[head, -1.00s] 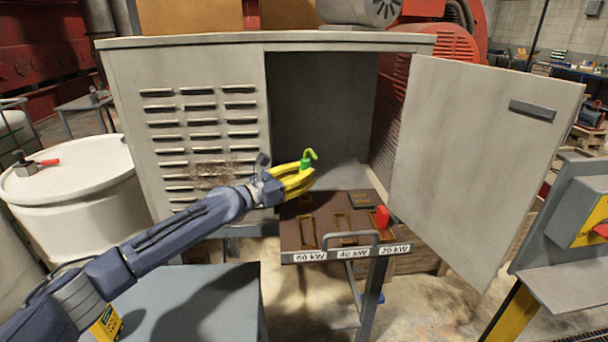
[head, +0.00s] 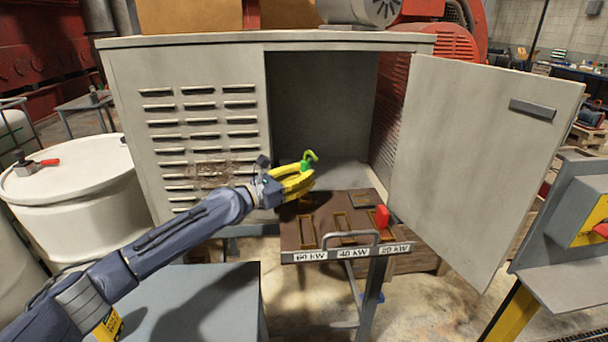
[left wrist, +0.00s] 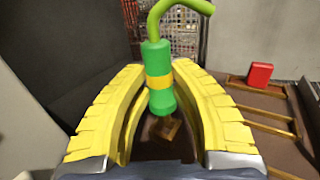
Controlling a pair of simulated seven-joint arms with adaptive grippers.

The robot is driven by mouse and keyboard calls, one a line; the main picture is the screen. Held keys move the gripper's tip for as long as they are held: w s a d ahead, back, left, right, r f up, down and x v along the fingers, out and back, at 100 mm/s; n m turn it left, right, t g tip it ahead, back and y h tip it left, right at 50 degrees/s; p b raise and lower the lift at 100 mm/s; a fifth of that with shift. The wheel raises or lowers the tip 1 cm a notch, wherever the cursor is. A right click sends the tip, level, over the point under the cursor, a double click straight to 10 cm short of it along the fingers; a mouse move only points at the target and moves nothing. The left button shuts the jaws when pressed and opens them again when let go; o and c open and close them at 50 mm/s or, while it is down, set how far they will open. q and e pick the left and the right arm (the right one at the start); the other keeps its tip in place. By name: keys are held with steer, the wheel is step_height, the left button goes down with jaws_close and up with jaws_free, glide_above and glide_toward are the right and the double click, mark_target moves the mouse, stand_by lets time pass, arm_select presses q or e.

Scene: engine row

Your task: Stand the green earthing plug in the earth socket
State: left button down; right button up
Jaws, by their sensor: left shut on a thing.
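The green earthing plug (head: 306,165) stands upright with a bent green hook on top. In the left wrist view the plug (left wrist: 158,92) has a yellow band around its middle. My left gripper (head: 304,177) is shut on the plug, its yellow fingers on either side of it, above the back left of the brown panel (head: 291,233). A small square brass-coloured socket (left wrist: 166,129) shows just beyond the plug's lower end in the left wrist view; I cannot tell whether it is the earth socket. The plug appears to be clear of the panel. My right gripper is not in view.
The panel has several brass-framed slots, a red block (head: 382,217) at its right, and a grey front handle (head: 351,236). The grey cabinet (head: 195,75) stands behind with its door (head: 475,150) open to the right. A white drum (head: 75,180) stands at left.

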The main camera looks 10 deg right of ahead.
arm_select(q)
steer(key=shift+f, duration=1.55)
steer(key=c, duration=1.1)
jaws_free()
steer(key=shift+a, duration=0.1)
steer(key=v, duration=1.2)
steer(key=shift+f, duration=0.1)
